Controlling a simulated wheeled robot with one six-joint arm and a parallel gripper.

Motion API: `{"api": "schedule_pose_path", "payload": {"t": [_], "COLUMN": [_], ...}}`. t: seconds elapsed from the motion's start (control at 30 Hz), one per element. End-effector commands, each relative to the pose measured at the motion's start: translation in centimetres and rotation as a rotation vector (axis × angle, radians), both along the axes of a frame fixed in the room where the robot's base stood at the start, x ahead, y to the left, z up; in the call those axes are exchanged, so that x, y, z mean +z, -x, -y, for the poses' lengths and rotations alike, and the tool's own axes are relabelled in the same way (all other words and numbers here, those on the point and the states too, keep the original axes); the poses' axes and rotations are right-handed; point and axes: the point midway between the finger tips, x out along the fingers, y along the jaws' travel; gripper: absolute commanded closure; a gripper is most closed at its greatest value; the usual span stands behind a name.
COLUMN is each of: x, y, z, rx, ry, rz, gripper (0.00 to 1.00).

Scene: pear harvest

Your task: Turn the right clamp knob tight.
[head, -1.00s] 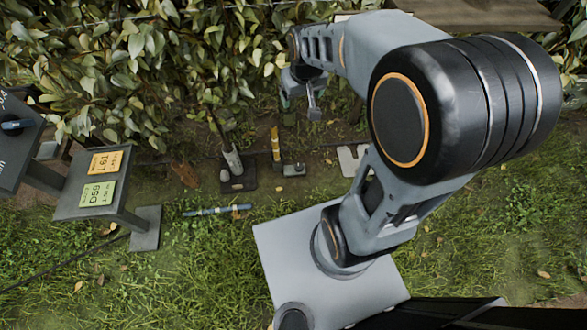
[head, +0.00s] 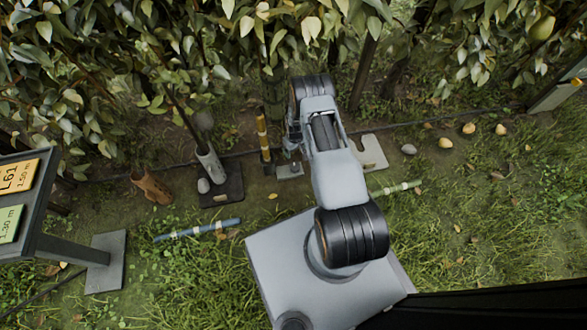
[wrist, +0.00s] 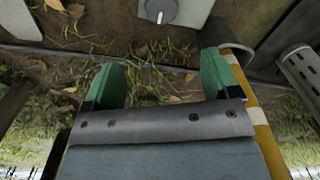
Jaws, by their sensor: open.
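In the wrist view a round grey knob (wrist: 160,11) with a pale ridge sits on a light plate (wrist: 190,14) at the top edge, partly cut off. My gripper (wrist: 163,78) has its two green fingers spread apart, with only ground between them. The knob lies beyond the fingertips, roughly in line with the gap, and is not touched. In the head view my gripper and wrist hang by a small grey plate (head: 290,171) and are largely hidden by my arm. I cannot tell from the head view which knob this is.
A yellow banded post (head: 263,138) stands left of my wrist; it passes close by the right finger in the wrist view (wrist: 262,128). A grey tube on a dark base (head: 222,190) is farther left. A pale notched plate (head: 372,153) lies right. Foliage hangs behind.

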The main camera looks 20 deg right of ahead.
Motion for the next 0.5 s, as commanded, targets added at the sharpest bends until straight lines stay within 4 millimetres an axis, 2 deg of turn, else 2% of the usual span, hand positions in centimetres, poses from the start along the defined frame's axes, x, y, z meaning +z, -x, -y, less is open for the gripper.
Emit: {"api": "schedule_pose_path", "payload": {"t": [0.03, 0.27, 0.5], "x": [-1.3, -5.0, -9.8], "y": [0.2, 0.3, 0.3], "z": [-0.1, -0.4, -0.5], "rx": [0.003, 0.013, 0.013], "ry": [0.0, -0.002, -0.002], "rz": [-0.003, -0.006, -0.006], "gripper": [0.18, 0.18, 0.18]}}
